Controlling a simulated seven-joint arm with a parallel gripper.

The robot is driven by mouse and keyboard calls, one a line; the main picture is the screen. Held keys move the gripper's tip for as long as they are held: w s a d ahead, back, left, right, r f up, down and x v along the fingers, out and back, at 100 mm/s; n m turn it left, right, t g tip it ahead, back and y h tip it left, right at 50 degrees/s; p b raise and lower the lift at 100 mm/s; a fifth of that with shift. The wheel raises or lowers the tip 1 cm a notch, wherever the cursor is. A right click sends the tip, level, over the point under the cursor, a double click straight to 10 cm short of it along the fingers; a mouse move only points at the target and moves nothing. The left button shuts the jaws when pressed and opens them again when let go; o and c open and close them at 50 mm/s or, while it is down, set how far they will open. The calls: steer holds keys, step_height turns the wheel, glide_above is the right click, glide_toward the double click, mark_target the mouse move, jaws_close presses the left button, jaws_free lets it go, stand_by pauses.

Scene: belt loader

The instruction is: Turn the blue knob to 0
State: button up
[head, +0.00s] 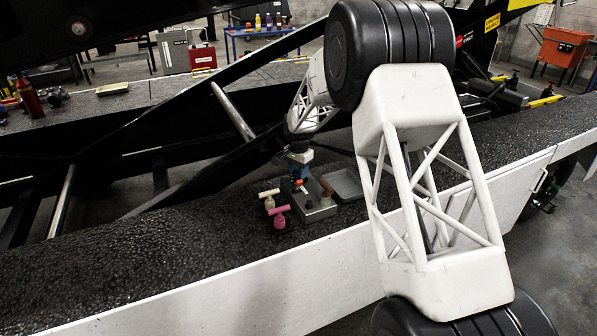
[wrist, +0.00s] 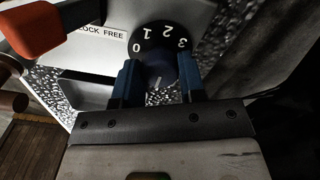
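The blue knob (wrist: 160,68) sits on a black dial (wrist: 160,37) marked 0, 1, 2 and 3 in the wrist view. The 0 is at the left and the 3 at the right. A pale mark shows at the knob's lower side; I cannot read which number the knob is set to. My gripper (wrist: 158,65) has one blue finger on each side of the knob. I cannot tell whether the fingers press on it. In the head view my gripper (head: 297,172) points down at the grey control box (head: 318,213), and the knob is hard to make out.
An orange-red lever (wrist: 32,28) and a "LOCK FREE" label (wrist: 100,31) are left of the dial. Pink (head: 279,213) and cream (head: 269,198) T-handles stand left of the box. A grey tray (head: 346,184) lies behind it. The black textured belt (head: 130,255) is otherwise clear here.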

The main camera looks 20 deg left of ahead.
steer(key=shift+c, duration=0.6)
steer(key=shift+n, duration=0.4)
steer(key=n, duration=0.2)
steer(key=shift+n, duration=0.3)
steer(key=n, duration=0.9)
steer(key=shift+n, duration=0.4)
steer(key=n, duration=0.4)
steer(key=shift+n, duration=0.4)
